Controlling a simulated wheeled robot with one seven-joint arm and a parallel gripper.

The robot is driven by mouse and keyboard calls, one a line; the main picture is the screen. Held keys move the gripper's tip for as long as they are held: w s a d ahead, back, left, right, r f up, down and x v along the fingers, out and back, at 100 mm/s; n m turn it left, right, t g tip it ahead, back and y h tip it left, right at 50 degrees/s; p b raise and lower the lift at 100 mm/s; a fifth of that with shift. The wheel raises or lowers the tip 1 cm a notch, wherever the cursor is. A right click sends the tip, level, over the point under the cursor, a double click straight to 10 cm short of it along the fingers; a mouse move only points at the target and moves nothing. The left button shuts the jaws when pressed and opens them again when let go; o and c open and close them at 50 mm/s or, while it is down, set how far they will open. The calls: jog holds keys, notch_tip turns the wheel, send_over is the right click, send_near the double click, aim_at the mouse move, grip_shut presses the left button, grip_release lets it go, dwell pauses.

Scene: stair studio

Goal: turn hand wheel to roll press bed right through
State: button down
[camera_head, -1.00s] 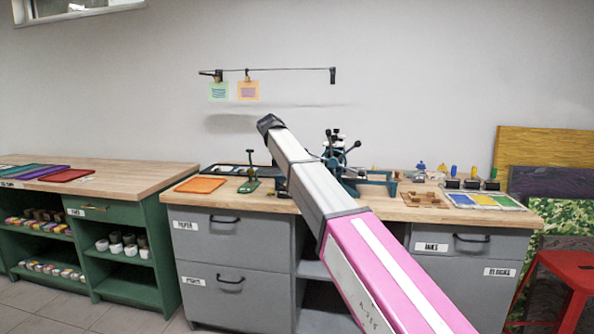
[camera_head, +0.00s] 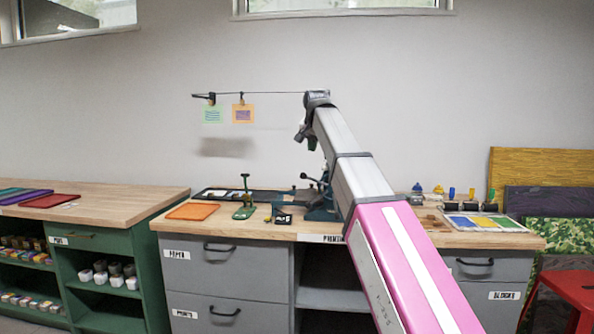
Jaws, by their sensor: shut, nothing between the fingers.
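The teal press (camera_head: 318,208) stands on the wooden worktop, partly hidden behind my arm. The dark hand wheel (camera_head: 312,180) shows only in part, with a black knob on a spoke left of my arm. A small dark block-like piece (camera_head: 284,219) sits left of the press; I cannot tell if it belongs to the bed. The rest of the bed is hidden. My gripper (camera_head: 304,139) is shut and empty, pointing down in the air above the press and clear of the wheel.
A wall rail (camera_head: 265,93) with two hanging prints is close to my wrist. A green stand (camera_head: 244,205), an orange sheet (camera_head: 193,211) and a dark tray (camera_head: 225,193) lie left of the press. Ink pads (camera_head: 485,223) are on the right.

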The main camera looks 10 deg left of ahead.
jog(key=r, duration=0.1)
send_over(309, 207)
jog(key=a, duration=0.1)
notch_tip(309, 207, down, 11)
jog(key=shift+s, duration=0.25)
jog(key=shift+a+f, duration=0.1)
dwell(0.4)
jog(key=shift+a+f+h, duration=0.6)
jog(key=shift+f+h, duration=0.1)
jog(key=shift+f, duration=0.2)
notch_tip(309, 207, down, 11)
jog(key=n+h, duration=0.1)
jog(key=h, duration=0.3)
jog(key=n+h, duration=0.2)
jog(key=h, duration=0.3)
jog(key=shift+d+f+h, duration=0.15)
jog(key=shift+f+h, duration=0.05)
jog(key=shift+h, duration=0.1)
jog(key=shift+d+f+n+t+h, duration=0.4)
jog(key=shift+d+f+t+h, duration=0.15)
jog(key=shift+f+h, duration=0.3)
jog(key=shift+d+f, duration=0.5)
jog(key=shift+f, duration=0.05)
